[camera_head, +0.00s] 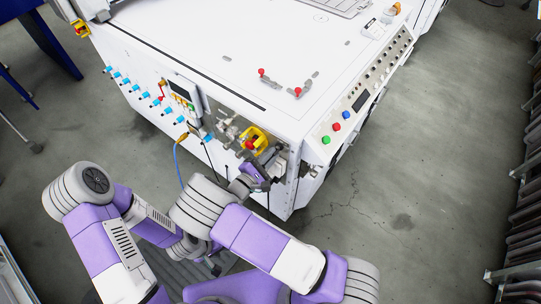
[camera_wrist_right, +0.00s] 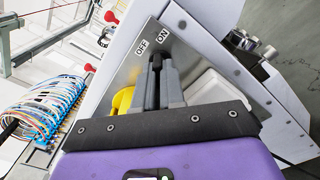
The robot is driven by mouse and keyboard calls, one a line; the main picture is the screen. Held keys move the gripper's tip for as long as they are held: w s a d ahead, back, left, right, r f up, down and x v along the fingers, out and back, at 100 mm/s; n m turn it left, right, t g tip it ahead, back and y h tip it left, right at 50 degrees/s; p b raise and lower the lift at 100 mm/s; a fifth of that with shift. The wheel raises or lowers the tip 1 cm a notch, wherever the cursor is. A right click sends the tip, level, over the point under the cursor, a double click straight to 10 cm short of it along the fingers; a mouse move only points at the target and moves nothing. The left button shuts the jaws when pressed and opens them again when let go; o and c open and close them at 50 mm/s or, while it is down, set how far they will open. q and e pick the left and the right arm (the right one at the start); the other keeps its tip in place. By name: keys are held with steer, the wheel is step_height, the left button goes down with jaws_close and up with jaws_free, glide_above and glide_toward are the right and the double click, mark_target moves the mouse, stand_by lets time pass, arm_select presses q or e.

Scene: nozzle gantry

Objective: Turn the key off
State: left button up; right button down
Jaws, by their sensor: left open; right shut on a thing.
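My right gripper (camera_head: 262,165) reaches the front corner of the white machine (camera_head: 235,60). In the right wrist view, its dark fingers (camera_wrist_right: 160,82) are shut on the key at a grey panel. The key is mostly hidden between the fingers, so its angle is hard to tell. My left gripper (camera_head: 215,266) is low in the head view, away from the machine, small and partly hidden by my arms.
A yellow box with a red button (camera_head: 251,142) sits just left of my right gripper; its yellow edge also shows in the wrist view (camera_wrist_right: 122,101). Blue fittings (camera_head: 140,88) and a blue hose (camera_head: 177,165) are further left. The button console (camera_head: 365,95) is at right.

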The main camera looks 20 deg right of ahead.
arm_select(q)
steer(key=shift+r, duration=0.1)
arm_select(e)
steer(key=shift+r, duration=0.1)
arm_select(q)
steer(key=shift+r+p, duration=2.35)
steer(key=shift+p, duration=0.15)
arm_select(e)
steer(key=shift+w+n, duration=0.1)
steer(key=shift+n, duration=4.1)
steer(key=shift+d, duration=0.1)
steer(key=c, duration=1.2)
jaws_free()
